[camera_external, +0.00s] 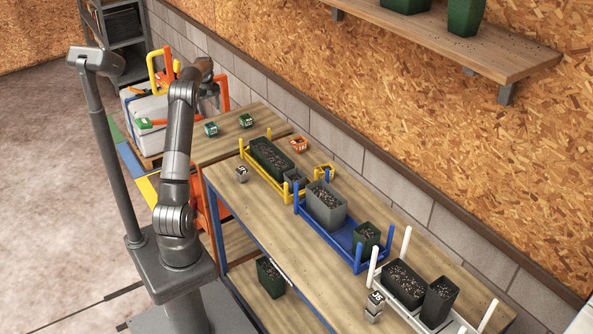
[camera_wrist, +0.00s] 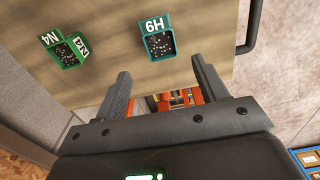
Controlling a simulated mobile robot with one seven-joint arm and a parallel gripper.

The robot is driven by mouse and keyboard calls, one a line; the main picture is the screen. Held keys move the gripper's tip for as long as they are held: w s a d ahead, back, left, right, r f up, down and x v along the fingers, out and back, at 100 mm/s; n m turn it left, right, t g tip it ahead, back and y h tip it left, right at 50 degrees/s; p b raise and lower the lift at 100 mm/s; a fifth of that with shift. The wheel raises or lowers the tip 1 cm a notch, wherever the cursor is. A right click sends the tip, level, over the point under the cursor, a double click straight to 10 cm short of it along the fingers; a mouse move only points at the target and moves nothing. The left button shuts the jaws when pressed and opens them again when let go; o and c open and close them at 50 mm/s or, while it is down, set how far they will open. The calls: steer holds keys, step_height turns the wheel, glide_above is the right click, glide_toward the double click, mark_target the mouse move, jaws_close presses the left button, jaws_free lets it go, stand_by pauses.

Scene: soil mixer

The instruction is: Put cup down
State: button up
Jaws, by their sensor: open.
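A green cup (camera_wrist: 157,44) marked H9, filled with dark speckled soil, stands upright on the wooden table; it also shows in the external view (camera_external: 211,129). A second green cup (camera_wrist: 64,50) marked N4, also filled, stands to its left in the wrist view and nearer the wall in the external view (camera_external: 246,121). My gripper (camera_wrist: 160,68) is open with nothing held. The H9 cup lies just beyond the gap between its fingertips, apart from both. In the external view my gripper (camera_external: 214,100) is above the table's far left part, near the H9 cup.
A yellow rack (camera_external: 275,181), a blue rack (camera_external: 337,236) and a white rack (camera_external: 408,312) hold dark and grey planters on the nearer table. A white cooler (camera_external: 146,108) is at left.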

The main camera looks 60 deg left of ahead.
steer(key=shift+r, duration=0.75)
steer(key=w+d+r+m+t, duration=0.1)
steer(key=d+r+m, duration=0.4)
steer(key=d, duration=1)
steer(key=w+d+r+m+t, duration=0.1)
steer(key=d+r+m, duration=0.2)
steer(key=d+r, duration=0.8)
steer(key=s+d+f+m+t, duration=0.1)
steer(key=s+d+f+m, duration=0.15)
steer(key=d, duration=0.65)
steer(key=s+d+f+m+t, duration=0.15)
steer(key=s+d, duration=0.25)
steer(key=d, duration=0.5)
steer(key=s+d+f+m+t, duration=0.1)
steer(key=s+d+f+m, duration=0.4)
steer(key=s+d, duration=0.5)
steer(key=shift+s+d+m, duration=0.35)
steer(key=shift+s+m, duration=0.15)
steer(key=shift+s, duration=0.25)
steer(key=shift+o, duration=0.5)
